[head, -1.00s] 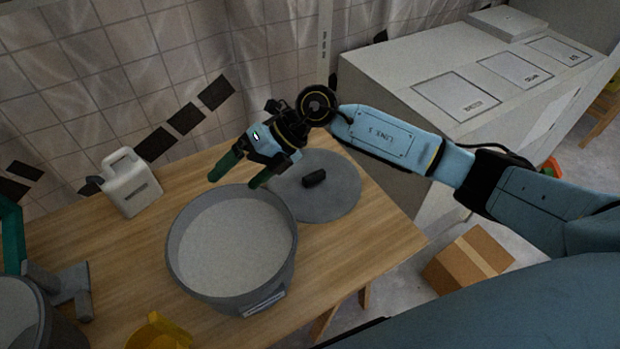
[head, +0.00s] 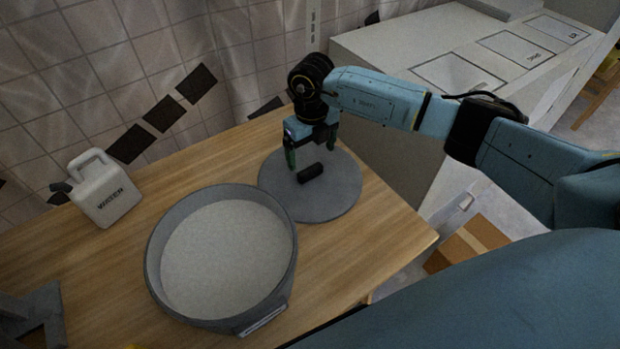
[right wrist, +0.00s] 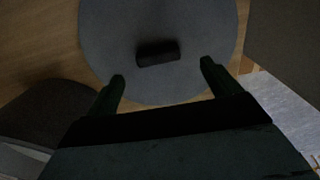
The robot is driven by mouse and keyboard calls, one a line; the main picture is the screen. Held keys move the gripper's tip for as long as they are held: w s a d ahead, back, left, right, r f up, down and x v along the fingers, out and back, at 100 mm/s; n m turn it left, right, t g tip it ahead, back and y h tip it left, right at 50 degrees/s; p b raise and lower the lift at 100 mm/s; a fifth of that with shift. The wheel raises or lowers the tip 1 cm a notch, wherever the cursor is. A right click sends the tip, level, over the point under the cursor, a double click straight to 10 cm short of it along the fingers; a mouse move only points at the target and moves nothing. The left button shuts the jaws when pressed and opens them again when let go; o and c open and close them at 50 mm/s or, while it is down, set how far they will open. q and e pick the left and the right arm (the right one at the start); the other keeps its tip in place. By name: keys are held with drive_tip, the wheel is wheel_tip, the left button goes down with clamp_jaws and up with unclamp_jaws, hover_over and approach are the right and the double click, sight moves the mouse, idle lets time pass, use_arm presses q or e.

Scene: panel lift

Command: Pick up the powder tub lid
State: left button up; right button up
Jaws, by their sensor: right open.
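The powder tub lid (head: 335,195) is a round grey disc lying flat on the wooden table, with a black bar handle (head: 311,173) at its middle. The grey tub (head: 288,275) of pale powder stands open, left of the lid. My right gripper (head: 311,157) is open and empty above the lid, close to the handle. In the right wrist view, the lid (right wrist: 195,30) lies beyond the open fingers (right wrist: 162,72), and the handle (right wrist: 158,53) shows just ahead of the gap between the fingertips. My left gripper is not in view.
A white jug (head: 103,188) stands at the table's back left. A grey stand-like object (head: 35,315) is at the left front. A light cabinet (head: 400,130) stands right of the table, and a cardboard box (head: 468,243) is on the floor. Bare table (head: 185,165) lies behind the tub.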

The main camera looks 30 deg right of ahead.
sight(310, 168)
wheel_tip(310, 168, down, 4)
drive_tip(key=shift+a+f+b, duration=0.15)
drive_tip(key=shift+f+b, duration=0.1)
drive_tip(key=shift+b, duration=0.3)
drive_tip(key=shift+f, duration=0.45)
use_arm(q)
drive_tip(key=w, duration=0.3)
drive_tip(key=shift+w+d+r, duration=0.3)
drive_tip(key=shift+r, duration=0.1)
use_arm(e)
drive_tip(key=c, duration=1.1)
